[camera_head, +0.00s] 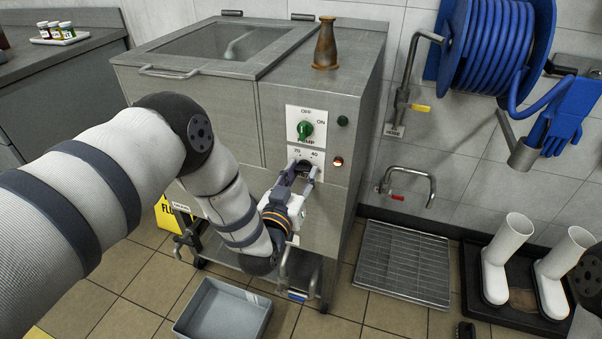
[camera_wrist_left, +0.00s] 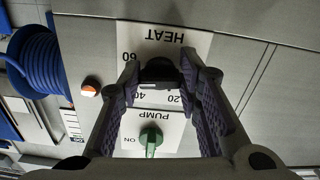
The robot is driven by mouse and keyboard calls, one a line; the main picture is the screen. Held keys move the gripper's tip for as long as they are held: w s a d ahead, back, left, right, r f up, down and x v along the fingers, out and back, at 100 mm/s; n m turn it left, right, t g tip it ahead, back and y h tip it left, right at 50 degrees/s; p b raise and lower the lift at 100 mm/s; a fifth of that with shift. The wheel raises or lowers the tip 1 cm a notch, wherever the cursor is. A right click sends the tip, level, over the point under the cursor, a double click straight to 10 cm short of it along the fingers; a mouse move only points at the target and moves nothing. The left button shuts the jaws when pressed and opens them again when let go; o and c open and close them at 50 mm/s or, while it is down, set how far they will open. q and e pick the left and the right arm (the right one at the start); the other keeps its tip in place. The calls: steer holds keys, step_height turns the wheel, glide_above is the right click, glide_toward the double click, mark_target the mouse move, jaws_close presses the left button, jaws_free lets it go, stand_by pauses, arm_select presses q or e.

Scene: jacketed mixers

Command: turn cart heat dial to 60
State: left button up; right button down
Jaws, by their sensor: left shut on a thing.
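The cart (camera_head: 225,75) is a grey steel jacketed mixer with control plates on its front. The dark heat dial (camera_wrist_left: 160,70) sits on a white plate marked HEAT, upside down in the left wrist view, with 20, 40 and 60 legible. My left gripper (camera_head: 303,171) reaches the cart front below the pump plate, its fingers shut on the heat dial from both sides. In the left wrist view the fingertips (camera_wrist_left: 161,77) flank the dial.
The green pump knob (camera_head: 305,130) is just above the heat plate. An amber light (camera_head: 338,161) glows beside it. A brown vase-like vessel (camera_head: 325,45) stands on the cart. A grey tub (camera_head: 222,312) is on the floor below; a floor grate (camera_head: 403,262) lies to the right.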

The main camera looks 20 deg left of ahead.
arm_select(q)
steer(key=shift+r+m, duration=0.1)
steer(key=shift+m, duration=0.5)
steer(key=shift+a, duration=0.1)
steer(key=o, duration=1.1)
steer(key=shift+o, duration=0.2)
steer(key=s, duration=1.2)
steer(key=shift+a, duration=0.2)
